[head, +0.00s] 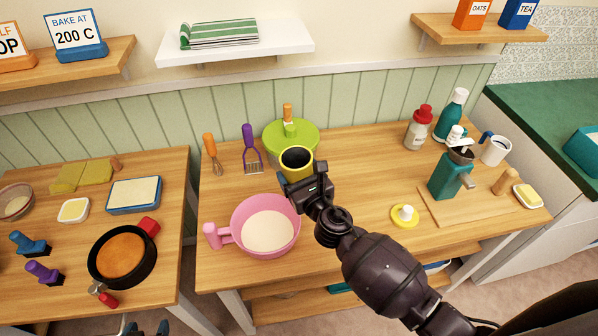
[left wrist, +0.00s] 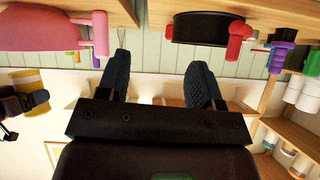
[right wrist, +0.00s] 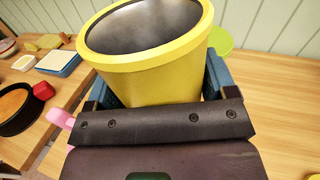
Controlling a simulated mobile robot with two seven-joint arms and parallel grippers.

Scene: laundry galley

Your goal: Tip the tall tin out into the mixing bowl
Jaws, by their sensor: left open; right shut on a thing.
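The yellow tall tin (head: 294,175) is held in my right gripper (head: 309,186), behind and to the right of the mixing bowl. In the right wrist view the tin (right wrist: 160,78) sits between the fingers, its open mouth showing a grey metallic inside; its bottom is hidden. The pink mixing bowl (head: 265,253) with a side handle stands on the middle table and has pale content. The bowl also shows inverted in the left wrist view (left wrist: 45,30), with the tin (left wrist: 30,80) apart from it. My left gripper (left wrist: 160,85) is open and empty; its tips show at the head view's bottom left (head: 148,328).
A green lidded pot (head: 309,137) stands behind the tin. A black pan (head: 122,257) is on the left table, across a gap. A yellow-and-white piece (head: 405,216) lies to the right.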

